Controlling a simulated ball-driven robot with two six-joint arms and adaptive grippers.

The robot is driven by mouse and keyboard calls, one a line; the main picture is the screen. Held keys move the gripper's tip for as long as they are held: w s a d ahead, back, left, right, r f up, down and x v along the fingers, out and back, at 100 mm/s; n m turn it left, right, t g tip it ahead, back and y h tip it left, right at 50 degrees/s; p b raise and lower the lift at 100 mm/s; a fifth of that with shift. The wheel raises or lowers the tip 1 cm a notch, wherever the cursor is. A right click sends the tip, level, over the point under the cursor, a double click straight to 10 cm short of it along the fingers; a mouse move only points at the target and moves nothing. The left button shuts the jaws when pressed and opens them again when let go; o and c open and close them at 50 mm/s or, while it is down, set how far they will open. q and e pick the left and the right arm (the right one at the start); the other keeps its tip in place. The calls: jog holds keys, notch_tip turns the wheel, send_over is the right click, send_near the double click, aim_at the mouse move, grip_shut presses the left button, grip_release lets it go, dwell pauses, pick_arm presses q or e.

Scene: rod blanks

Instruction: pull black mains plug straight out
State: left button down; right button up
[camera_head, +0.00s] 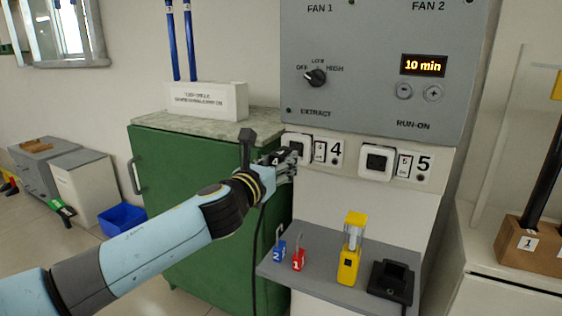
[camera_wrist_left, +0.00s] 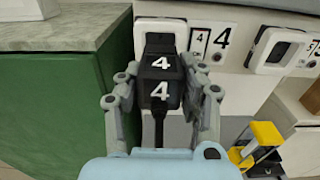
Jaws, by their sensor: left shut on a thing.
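The black mains plug (camera_wrist_left: 161,82) has a white 4 on two of its faces, and its cable hangs down between my fingers. My left gripper (camera_wrist_left: 160,92) is shut on the plug, one finger on each side. In the head view my left gripper (camera_head: 285,165) is at the white socket 4 (camera_head: 298,142), largely covering the plug. In the wrist view the plug is in front of socket 4 (camera_wrist_left: 142,42), its far end overlapping the opening. I cannot tell how deep it sits. My right gripper is not in view.
Socket 5 (camera_head: 377,162) is to the right, under the grey control panel (camera_head: 375,70). A grey shelf (camera_head: 325,270) below carries a yellow lamp-like item (camera_head: 350,262), blue and red padlocks and a black device (camera_head: 391,281). A green cabinet (camera_head: 165,165) stands left.

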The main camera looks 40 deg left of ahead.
pick_arm(q)
jog(key=shift+s, duration=0.1)
jog(key=shift+v, duration=2.95)
